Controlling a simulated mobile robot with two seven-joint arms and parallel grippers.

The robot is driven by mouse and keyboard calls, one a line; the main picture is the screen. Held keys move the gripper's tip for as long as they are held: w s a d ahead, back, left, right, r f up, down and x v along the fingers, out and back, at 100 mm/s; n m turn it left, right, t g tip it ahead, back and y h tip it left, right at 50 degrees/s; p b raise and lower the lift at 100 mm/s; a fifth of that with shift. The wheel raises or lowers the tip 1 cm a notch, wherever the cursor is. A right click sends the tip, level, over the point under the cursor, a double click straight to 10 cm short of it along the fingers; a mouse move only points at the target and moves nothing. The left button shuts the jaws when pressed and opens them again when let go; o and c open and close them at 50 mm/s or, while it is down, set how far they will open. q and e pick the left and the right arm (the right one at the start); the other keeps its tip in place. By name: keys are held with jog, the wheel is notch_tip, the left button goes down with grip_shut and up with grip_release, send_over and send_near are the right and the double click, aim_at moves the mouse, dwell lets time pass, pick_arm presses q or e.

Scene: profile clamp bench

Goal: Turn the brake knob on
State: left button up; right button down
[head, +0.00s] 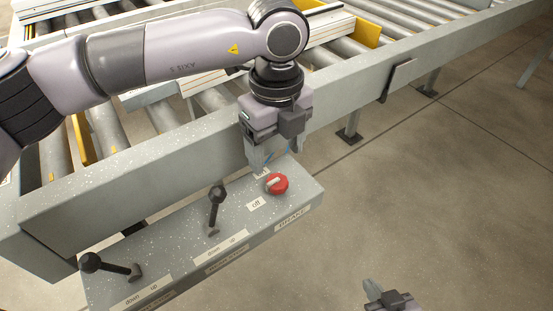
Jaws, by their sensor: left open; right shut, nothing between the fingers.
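The brake knob (280,186) is a round red knob with a pale bar across it, at the right end of the grey control box (190,246). An "off" label (256,203) sits at its lower left; another small label, partly behind the fingers, is at its upper left. The bar slants toward the left; I cannot tell exactly which label it points at. My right gripper (373,288) is shut and empty at the bottom edge, away from the box.
Two black-handled levers, one in the middle (216,195) and one at the left (91,262), stand on the same box, with "down" and "up" labels. A grey conveyor rail (150,185) runs behind the box, with rollers beyond. The floor at the right is clear.

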aim_at(276, 179)
pick_arm(q)
notch_tip(276, 179, down, 5)
jog(key=shift+s+p, duration=0.15)
jog(key=shift+p, duration=0.3)
jog(key=shift+f, duration=0.7)
